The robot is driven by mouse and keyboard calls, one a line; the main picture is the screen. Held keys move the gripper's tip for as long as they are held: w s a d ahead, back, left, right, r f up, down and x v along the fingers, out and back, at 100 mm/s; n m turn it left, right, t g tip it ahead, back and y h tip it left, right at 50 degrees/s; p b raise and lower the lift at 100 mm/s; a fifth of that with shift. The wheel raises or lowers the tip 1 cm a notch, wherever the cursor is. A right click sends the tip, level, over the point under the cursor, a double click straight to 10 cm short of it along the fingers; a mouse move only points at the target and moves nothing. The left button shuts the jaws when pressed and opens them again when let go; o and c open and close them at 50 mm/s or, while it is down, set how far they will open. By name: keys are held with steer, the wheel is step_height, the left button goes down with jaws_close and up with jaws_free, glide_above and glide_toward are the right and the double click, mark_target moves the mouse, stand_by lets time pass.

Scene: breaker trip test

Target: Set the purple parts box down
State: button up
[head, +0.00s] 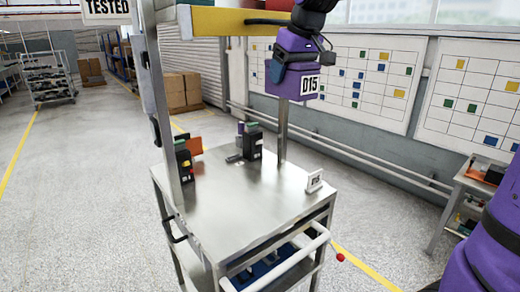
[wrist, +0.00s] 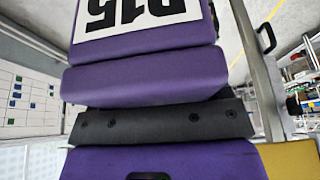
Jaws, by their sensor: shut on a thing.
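The purple parts box (head: 276,82) has a white D15 label and hangs in the air above the back of the steel cart top (head: 240,200), clear of its surface. My gripper (head: 280,66) is shut on the box from above. In the wrist view the box (wrist: 150,75) fills the upper middle, with part of its label at the top edge. The dark gripper part (wrist: 160,121) lies against it there. The box's underside and far side are hidden.
Black breaker units (head: 252,141) stand at the cart's back, and another (head: 184,162) with an orange part (head: 193,147) stands at its left. A steel post (head: 160,110) and a yellow beam (head: 230,21) rise over the cart. The cart's middle and front are clear.

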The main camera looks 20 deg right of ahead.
steer(key=d+x, duration=0.2)
steer(key=x, duration=1.5)
steer(key=d+x, duration=0.3)
steer(key=x, duration=1.4)
steer(key=shift+w+d+f, duration=0.15)
steer(key=shift+w+f, duration=0.05)
steer(key=shift+f, duration=0.25)
steer(key=shift+r, duration=0.15)
